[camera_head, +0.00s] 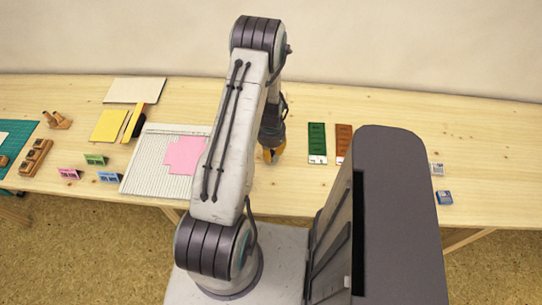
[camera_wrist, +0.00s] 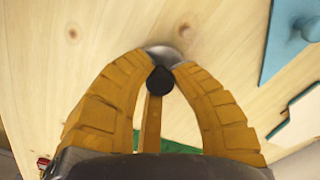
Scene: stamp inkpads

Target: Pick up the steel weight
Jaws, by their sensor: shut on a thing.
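The steel weight (camera_wrist: 165,54) shows in the wrist view as a grey rounded metal body with a black knob-like part (camera_wrist: 160,80) on the near side. My gripper (camera_wrist: 161,68) has yellow-orange segmented fingers, and their tips are closed on the weight from both sides. In the head view my gripper (camera_head: 271,154) points down at the table, right of the pink sheet. The weight cannot be made out there. I cannot tell whether the weight touches the table.
The wooden table (camera_head: 480,125) holds a ribbed board with a pink sheet (camera_head: 184,156) left of my gripper. A green card (camera_head: 317,140) and a brown card (camera_head: 343,140) lie to the right. Teal pieces (camera_wrist: 285,45) are at right in the wrist view.

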